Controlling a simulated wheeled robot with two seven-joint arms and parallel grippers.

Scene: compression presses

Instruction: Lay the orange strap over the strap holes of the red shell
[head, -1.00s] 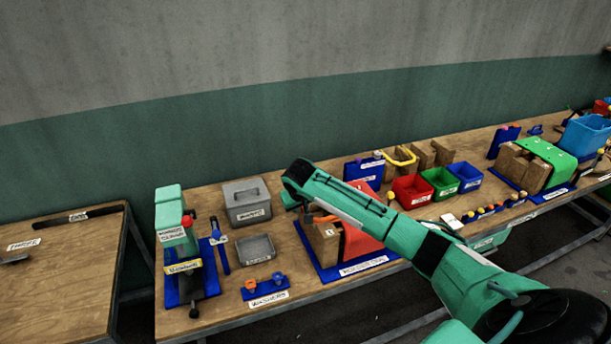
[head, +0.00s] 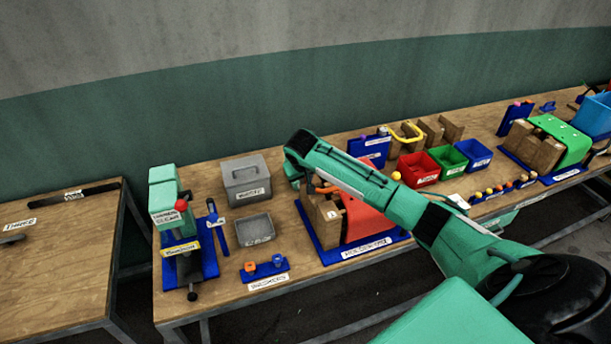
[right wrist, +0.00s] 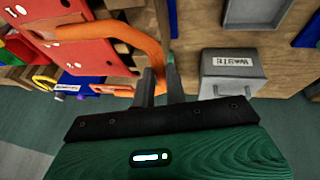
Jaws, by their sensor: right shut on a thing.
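The red shell (head: 362,218) stands on a blue base on the bench, partly hidden behind my right arm in the head view. In the right wrist view the red shell (right wrist: 75,40) is at the upper left, and pale holes show in its face. The orange strap (right wrist: 145,38) is a curved band beside the shell's edge, bending round at my fingers. Its end also shows in the head view (head: 327,190). My right gripper (right wrist: 160,78) is shut on the strap; its fingertips are mostly hidden in the head view. My left gripper is not in view.
Wooden blocks (head: 327,225) stand against the shell's left side. A grey lidded waste box (head: 245,180), a grey tray (head: 254,230) and a green press (head: 170,215) stand to the left. Red, green and blue bins (head: 418,170) are to the right.

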